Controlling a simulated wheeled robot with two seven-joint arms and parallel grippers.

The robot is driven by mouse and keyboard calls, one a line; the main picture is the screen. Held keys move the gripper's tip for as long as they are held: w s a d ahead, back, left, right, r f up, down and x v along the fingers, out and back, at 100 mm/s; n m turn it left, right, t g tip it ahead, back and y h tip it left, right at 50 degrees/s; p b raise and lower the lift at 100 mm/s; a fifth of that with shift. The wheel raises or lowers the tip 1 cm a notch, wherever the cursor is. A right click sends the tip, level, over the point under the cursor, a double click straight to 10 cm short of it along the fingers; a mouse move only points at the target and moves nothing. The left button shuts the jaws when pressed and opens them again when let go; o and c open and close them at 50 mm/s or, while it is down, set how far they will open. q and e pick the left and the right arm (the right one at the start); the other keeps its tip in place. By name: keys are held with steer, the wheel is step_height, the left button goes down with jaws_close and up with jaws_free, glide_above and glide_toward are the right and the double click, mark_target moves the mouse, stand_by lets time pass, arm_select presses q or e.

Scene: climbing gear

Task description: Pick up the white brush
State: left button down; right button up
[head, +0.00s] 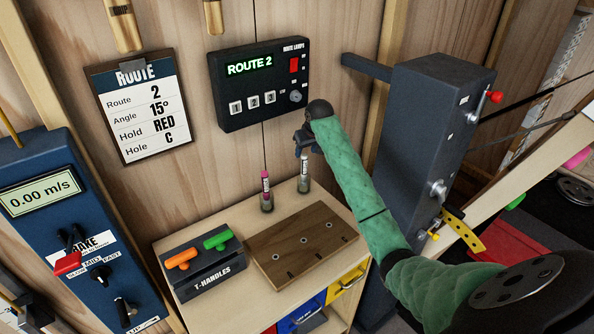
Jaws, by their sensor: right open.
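The white brush (304,173) stands upright near the back of the wooden bench top, with its lower end in a small dark holder. My right gripper (304,152) is open and points down just above the brush. The gripper covers the area around the brush's top, so I cannot tell whether the fingers are around its tip or apart from it. My left gripper is not in view.
A pink brush (266,187) stands just left of the white one. In front are a wooden board (301,246) with holes and a T-handle block (207,272). The route lamp box (262,83) hangs behind on the wall. A dark post (428,150) stands right.

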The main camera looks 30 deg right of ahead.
mark_target(305, 155)
steer(key=shift+f+p, duration=0.45)
steer(key=shift+p, duration=0.1)
steer(key=shift+w+f, duration=0.1)
steer(key=shift+f, duration=0.15)
steer(key=shift+w+f+p, duration=0.25)
steer(key=shift+f+p, duration=0.05)
steer(key=shift+p, duration=0.15)
steer(key=shift+p+x, duration=0.85)
steer(key=shift+x, duration=0.1)
steer(key=shift+a+f+p, duration=0.1)
steer(key=shift+f+p, duration=0.2)
steer(key=shift+p, duration=0.05)
steer(key=shift+w+f, duration=0.1)
steer(key=shift+f, duration=0.35)
steer(key=shift+p+x, duration=0.3)
steer(key=shift+x, duration=0.5)
steer(key=shift+r, duration=0.1)
steer(key=c, duration=0.5)
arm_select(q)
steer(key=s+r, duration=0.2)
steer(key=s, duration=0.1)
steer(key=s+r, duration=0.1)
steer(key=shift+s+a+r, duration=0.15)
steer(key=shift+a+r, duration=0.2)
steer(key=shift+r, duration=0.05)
arm_select(e)
jaws_close()
